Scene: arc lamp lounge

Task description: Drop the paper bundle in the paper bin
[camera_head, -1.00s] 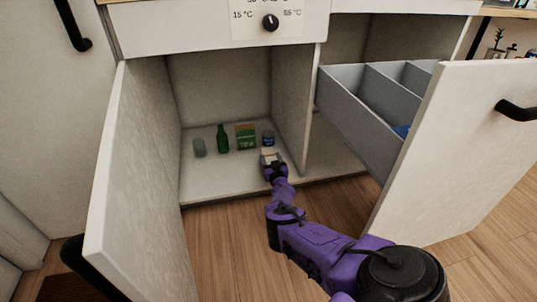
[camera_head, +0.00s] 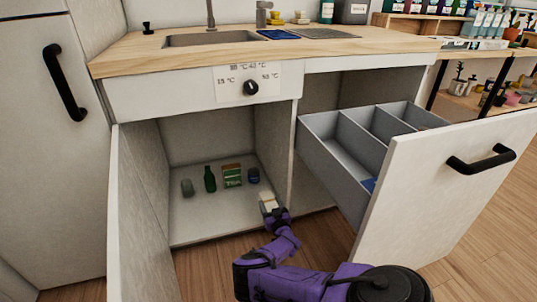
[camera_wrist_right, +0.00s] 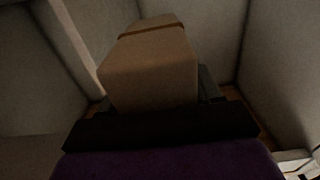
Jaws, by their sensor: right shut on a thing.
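My right gripper (camera_head: 273,213) is shut on the paper bundle (camera_head: 268,202), a small pale block at the front right of the open cabinet, near its divider. In the right wrist view the bundle (camera_wrist_right: 150,75) is a tan block with a darker band across it, standing out from the dark jaws (camera_wrist_right: 160,115). The pulled-out drawer (camera_head: 335,150) to the right has grey compartments. I cannot tell which compartment is the paper bin. My left gripper is out of view.
On the cabinet floor stand a greenish glass (camera_head: 187,187), a green bottle (camera_head: 210,179), a green box (camera_head: 232,175) and a dark blue jar (camera_head: 253,175). The open left door (camera_head: 140,220) and the drawer front (camera_head: 430,200) flank my arm. A sink counter (camera_head: 130,55) is above.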

